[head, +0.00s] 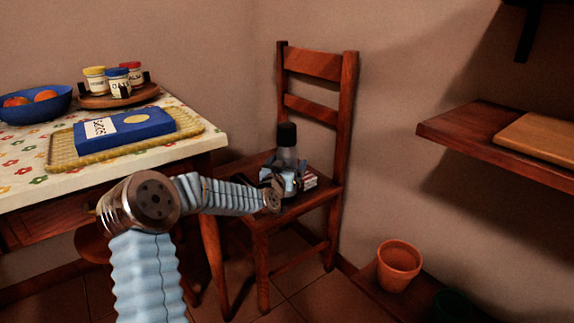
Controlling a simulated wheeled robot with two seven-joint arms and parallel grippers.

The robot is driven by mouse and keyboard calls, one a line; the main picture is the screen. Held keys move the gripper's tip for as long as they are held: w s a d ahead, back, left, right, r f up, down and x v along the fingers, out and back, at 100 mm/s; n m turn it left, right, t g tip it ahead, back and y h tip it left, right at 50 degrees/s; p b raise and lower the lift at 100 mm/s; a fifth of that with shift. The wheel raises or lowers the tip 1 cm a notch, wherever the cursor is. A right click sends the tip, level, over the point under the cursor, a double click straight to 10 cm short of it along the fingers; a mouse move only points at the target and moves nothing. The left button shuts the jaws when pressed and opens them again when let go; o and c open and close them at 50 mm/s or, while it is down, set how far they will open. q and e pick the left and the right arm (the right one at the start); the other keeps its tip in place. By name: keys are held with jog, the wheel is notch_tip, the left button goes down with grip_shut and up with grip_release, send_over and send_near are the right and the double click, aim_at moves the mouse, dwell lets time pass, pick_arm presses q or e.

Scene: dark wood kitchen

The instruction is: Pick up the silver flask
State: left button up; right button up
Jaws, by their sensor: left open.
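The silver flask (287,156) stands upright on the seat of the wooden chair (315,64). It has a black cap (287,134) and a grey body. My left gripper (286,174) is open at the flask's lower part, in front of it from this view. Its dark fingers appear to either side of the flask, but I cannot tell whether they touch it. The gripper hides the flask's base. My right gripper is not in view.
A small box or book (309,181) lies on the seat right of the gripper. The table (190,105) at left holds a yellow tray (62,153) with a blue box, a fruit bowl and jars. A shelf (470,130) juts from the right wall. An orange pot (398,266) stands low at right.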

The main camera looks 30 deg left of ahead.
pick_arm(q)
jog(key=shift+w, duration=0.2)
jog(key=c, duration=1.4)
jog(key=shift+r, duration=0.1)
